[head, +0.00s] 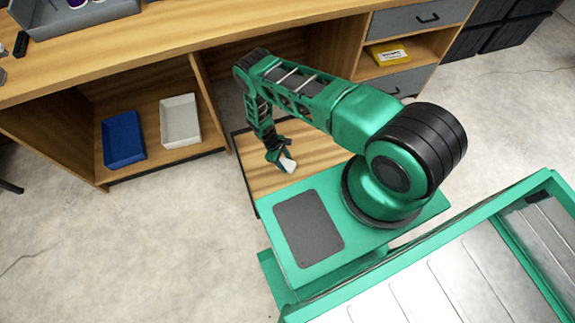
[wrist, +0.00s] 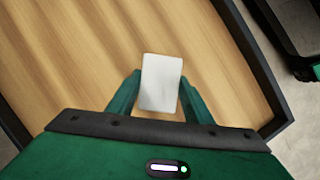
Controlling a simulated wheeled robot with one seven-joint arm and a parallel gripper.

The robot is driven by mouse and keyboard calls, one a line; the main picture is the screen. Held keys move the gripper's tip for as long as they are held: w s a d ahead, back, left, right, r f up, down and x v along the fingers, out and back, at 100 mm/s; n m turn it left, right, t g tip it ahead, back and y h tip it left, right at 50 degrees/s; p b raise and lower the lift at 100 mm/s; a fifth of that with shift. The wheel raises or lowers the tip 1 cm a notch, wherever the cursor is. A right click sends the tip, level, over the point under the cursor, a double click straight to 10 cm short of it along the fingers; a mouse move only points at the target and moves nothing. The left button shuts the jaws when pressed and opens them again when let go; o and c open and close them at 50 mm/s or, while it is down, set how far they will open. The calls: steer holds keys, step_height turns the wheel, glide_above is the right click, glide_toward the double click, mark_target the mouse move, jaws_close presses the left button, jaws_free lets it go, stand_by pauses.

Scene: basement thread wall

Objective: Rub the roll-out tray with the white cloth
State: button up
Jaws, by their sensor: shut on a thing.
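The roll-out tray (head: 259,178) is a wooden board with a dark rim, pulled out from under the bench. In the wrist view its wood surface (wrist: 75,60) fills most of the picture. My gripper (head: 284,163) is over the tray and shut on the white cloth (head: 288,166). In the wrist view the cloth (wrist: 161,82) is a small white block between the two green fingers of my gripper (wrist: 160,95). I cannot tell whether the cloth touches the tray. My arm hides part of the tray's back in the head view.
A blue bin (head: 123,139) and a white bin (head: 180,121) stand on the bench's lower shelf at left. A yellow box (head: 388,54) lies in the shelf between the grey drawers at right. A grey tray (head: 75,15) sits on the bench top. Concrete floor is clear at left.

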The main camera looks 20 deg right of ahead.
steer(key=shift+s+d+r, duration=0.1)
steer(key=shift+r, duration=1.35)
steer(key=shift+s+d+r, duration=0.1)
steer(key=shift+r, duration=1.35)
steer(key=shift+a, duration=0.1)
